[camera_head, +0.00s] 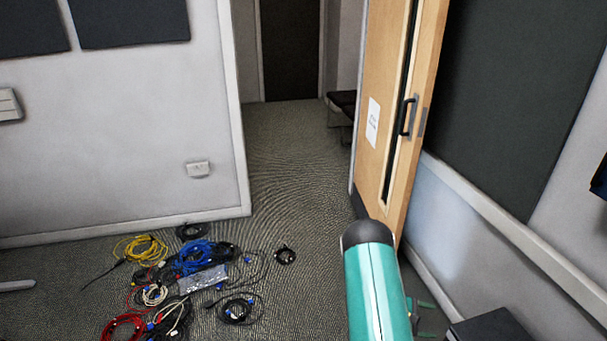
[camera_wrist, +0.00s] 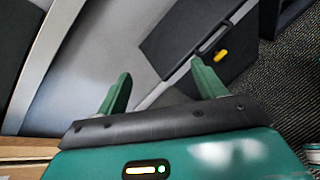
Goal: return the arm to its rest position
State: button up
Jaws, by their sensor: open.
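My gripper (camera_wrist: 160,90) shows in the wrist view with its two green fingers spread wide apart. Nothing is between the fingers. In the head view, my teal arm link rises at the lower right, in front of the foot of the wooden door, and it hides most of the gripper. Beyond the fingers, the wrist view shows a pale surface and a dark case-like thing (camera_wrist: 195,40) with a yellow part. I cannot tell whether the fingers touch anything.
Coiled cables lie on the carpet at the lower left: yellow (camera_head: 146,247), blue (camera_head: 192,257), red (camera_head: 122,327) and several black ones. An open wooden door (camera_head: 385,140) stands right of the doorway. A dark box (camera_head: 492,328) is at the bottom right. Carpet in the doorway is clear.

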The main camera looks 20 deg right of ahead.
jog(key=w+a+r+m+t+y, duration=0.1)
jog(key=a+r+m+y, duration=0.1)
jog(key=a+r, duration=0.55)
jog(key=w+a+r+m+y, duration=0.2)
jog(key=a+r+m, duration=0.15)
jog(key=r, duration=0.75)
jog(key=w+a+r+m+t+y, duration=0.1)
jog(key=a+r, duration=0.5)
jog(key=r, duration=0.4)
jog(key=s+a+r+t+y, duration=0.2)
jog(key=s+a+r, duration=0.2)
jog(key=a, duration=0.4)
jog(key=s+a+r+m+t+y, duration=0.1)
jog(key=s+a+r+t+y, duration=0.2)
jog(key=a+r, duration=0.4)
jog(key=s+a+r+m+t+y, duration=0.1)
jog(key=s+a+r, duration=0.4)
jog(key=a, duration=0.6)
jog(key=shift+s+r+t+y, duration=0.3)
jog(key=shift+r+t+y, duration=0.15)
jog(key=shift+t+y, duration=0.55)
